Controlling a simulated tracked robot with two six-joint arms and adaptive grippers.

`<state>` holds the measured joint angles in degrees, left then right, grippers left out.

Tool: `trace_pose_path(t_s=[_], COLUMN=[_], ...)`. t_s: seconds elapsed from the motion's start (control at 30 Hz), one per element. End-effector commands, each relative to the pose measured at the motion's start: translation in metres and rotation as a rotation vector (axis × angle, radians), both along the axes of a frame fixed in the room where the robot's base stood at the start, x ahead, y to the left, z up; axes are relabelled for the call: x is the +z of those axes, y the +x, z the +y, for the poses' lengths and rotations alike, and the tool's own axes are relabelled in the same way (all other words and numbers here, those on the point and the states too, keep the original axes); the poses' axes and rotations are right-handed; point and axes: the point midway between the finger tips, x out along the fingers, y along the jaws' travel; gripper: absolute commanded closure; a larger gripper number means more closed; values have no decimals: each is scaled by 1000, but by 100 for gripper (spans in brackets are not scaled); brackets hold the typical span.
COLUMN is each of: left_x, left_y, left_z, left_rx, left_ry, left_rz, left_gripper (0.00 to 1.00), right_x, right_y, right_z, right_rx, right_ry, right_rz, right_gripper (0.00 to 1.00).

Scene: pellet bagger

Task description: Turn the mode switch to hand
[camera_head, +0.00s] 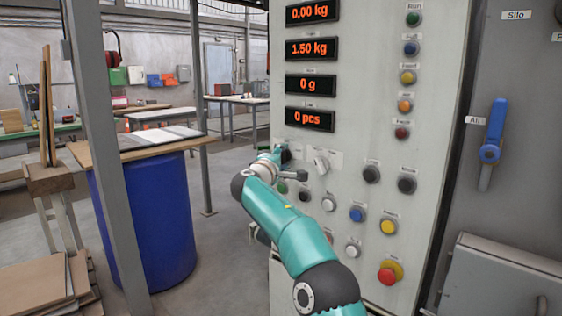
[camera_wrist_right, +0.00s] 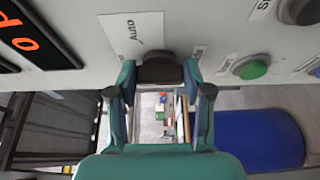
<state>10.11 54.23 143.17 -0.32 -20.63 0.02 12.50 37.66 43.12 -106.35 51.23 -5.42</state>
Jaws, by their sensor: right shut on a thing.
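The mode switch is a dark knob (camera_wrist_right: 160,68) on the panel's left edge. In the wrist view it sits between the two fingertips of my right gripper (camera_wrist_right: 160,84), next to a white label reading "Auto" (camera_wrist_right: 133,34). My right gripper is shut on the knob. In the head view my right gripper (camera_head: 280,156) reaches the panel's left side and largely hides the switch. Which way the knob points cannot be told. My left gripper is not in view.
The grey panel (camera_head: 345,150) carries red displays and several buttons. A red stop button (camera_head: 388,274) is lower. A blue barrel (camera_head: 150,225) stands at left.

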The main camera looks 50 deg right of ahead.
Motion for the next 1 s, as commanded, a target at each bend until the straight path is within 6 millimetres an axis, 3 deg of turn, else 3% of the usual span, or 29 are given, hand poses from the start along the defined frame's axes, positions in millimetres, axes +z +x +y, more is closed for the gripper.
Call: trace_pose_path(t_s=[0.07,0.1,0.23,0.67,1.0], left_x=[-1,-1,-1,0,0], left_y=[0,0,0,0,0], left_z=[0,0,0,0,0], left_rx=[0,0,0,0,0], left_ry=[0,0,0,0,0], left_rz=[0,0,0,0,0], left_gripper=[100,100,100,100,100], right_x=[-9,-9,-8,-3,-3], right_y=[1,1,1,0,-13], right_z=[0,0,0,3,33], right_rx=[-6,-6,-4,-1,3], right_ry=[11,11,9,6,4], right_rz=[12,12,11,5,6], right_gripper=[85,49,27,25,25])
